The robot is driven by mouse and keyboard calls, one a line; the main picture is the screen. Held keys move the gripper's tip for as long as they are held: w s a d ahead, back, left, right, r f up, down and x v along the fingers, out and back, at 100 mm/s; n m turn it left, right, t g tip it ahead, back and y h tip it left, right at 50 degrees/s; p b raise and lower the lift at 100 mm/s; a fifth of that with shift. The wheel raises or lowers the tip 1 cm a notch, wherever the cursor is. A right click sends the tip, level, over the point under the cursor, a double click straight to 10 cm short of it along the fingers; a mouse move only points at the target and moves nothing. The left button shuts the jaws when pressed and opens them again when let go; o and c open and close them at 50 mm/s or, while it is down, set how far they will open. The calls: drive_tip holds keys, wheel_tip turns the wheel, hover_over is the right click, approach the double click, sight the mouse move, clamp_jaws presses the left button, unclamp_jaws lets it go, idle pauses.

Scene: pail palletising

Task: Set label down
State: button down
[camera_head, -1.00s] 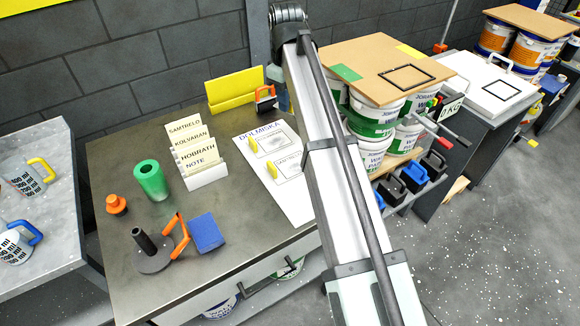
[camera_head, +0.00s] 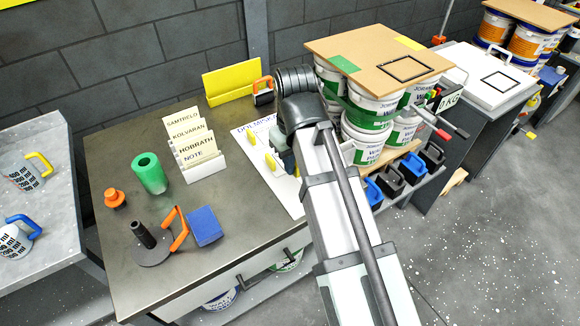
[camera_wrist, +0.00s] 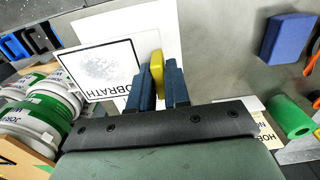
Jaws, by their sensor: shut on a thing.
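In the wrist view, the two blue fingers of my gripper (camera_wrist: 157,80) are shut on the yellow tab (camera_wrist: 157,62) of a white label (camera_wrist: 98,66). The label has a black frame, a speckled grey patch and lettering that reads HOBRATH, partly hidden by the fingers. In the head view my gripper (camera_head: 286,154) is over the white sheet (camera_head: 290,207) on the bench, beside two yellow tabs. The label is mostly hidden there by my arm. I cannot tell whether it touches the sheet.
A white card holder (camera_head: 204,169) with several name cards stands left of the sheet. A green cylinder (camera_head: 150,174), a blue block (camera_head: 205,226) and an orange-handled tool (camera_head: 176,228) are further left. A yellow panel (camera_head: 232,84) stands behind. Stacked pails (camera_head: 366,135) stand right.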

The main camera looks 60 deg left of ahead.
drive_tip(key=shift+f, duration=4.9)
drive_tip(key=shift+f, duration=0.1)
drive_tip(key=c, duration=1.1)
unclamp_jaws()
wheel_tip(320, 180, up, 12)
drive_tip(key=shift+r, duration=0.15)
